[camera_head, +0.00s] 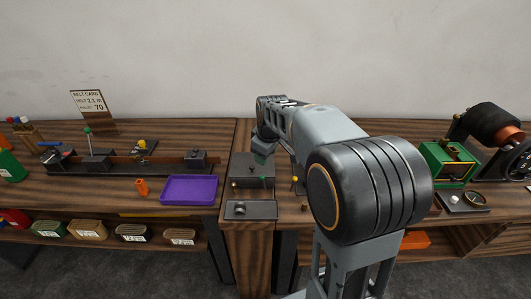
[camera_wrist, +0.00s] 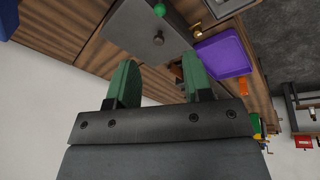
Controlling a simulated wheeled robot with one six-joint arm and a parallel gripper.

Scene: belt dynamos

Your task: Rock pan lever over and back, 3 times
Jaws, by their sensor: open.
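My gripper (camera_head: 261,154) hangs over a dark grey box (camera_head: 253,182) on the wooden bench, partly hiding it. In the wrist view my gripper's two green fingers (camera_wrist: 160,62) stand wide apart with nothing between them. A brass knob (camera_wrist: 197,29) shows beside the box. A small yellow knob (camera_head: 295,178) stands right of the box in the head view. I cannot tell which knob belongs to the pan lever.
A purple tray (camera_head: 188,190) and an orange piece (camera_head: 141,187) lie to the left. A long rail device with a green-topped lever (camera_head: 87,130) stands behind them. A flat dark plate (camera_head: 250,210) lies in front of the box. A green-framed machine (camera_head: 447,163) stands at right.

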